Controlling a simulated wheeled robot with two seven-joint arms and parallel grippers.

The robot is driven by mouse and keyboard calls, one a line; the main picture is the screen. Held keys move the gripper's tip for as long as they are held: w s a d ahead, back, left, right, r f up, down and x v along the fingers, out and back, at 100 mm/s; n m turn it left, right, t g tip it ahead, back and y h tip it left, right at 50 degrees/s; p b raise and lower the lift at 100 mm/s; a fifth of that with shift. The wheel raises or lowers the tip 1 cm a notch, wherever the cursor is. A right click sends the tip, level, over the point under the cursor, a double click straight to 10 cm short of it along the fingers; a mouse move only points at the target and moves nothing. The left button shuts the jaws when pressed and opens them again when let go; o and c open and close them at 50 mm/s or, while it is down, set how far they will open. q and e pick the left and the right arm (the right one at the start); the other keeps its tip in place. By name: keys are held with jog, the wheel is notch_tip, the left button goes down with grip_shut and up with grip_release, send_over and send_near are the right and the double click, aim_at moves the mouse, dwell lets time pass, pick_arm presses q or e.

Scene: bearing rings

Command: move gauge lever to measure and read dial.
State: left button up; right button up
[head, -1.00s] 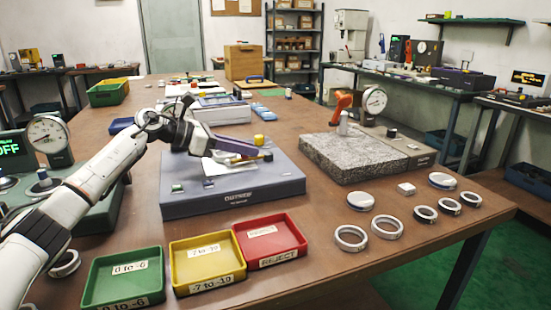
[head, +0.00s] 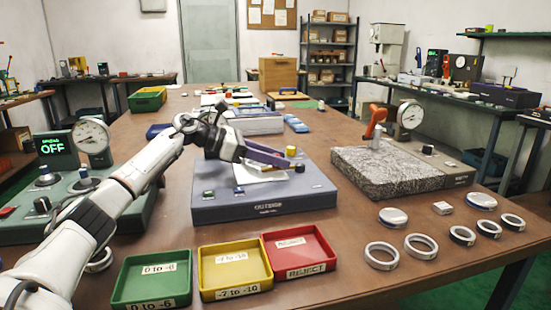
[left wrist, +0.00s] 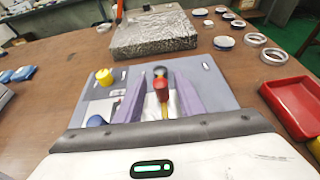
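The grey-blue gauge block (head: 265,205) marked OUTSIDE sits mid-table, with a yellow knob (head: 291,151) at its back right. My left gripper (head: 290,165) reaches over it with purple fingers. In the left wrist view the two fingers (left wrist: 161,96) stand apart, one on each side of a red and black lever-like part (left wrist: 161,88) with a yellow stem. I cannot tell whether either finger touches it. A dial (head: 411,115) stands by an orange lever (head: 375,119) on the speckled granite block (head: 385,175). Another dial (head: 92,136) stands at left. My right gripper is out of view.
Green (head: 117,290), yellow (head: 205,283) and red (head: 271,262) trays line the front. Several metal rings (head: 381,257) and white-topped discs (head: 393,217) lie at right. A green station (head: 128,215) with a display reading OFF stands at left.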

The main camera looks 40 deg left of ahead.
pick_arm(q)
jog(key=b+v, duration=0.1)
jog(key=v, duration=0.8)
jog(key=shift+s+a, duration=0.15)
jog(key=shift+s, duration=0.05)
jog(key=shift+s+a+r, duration=0.15)
jog(key=shift+s+r, duration=0.05)
jog(key=shift+s, duration=0.05)
dwell(0.8)
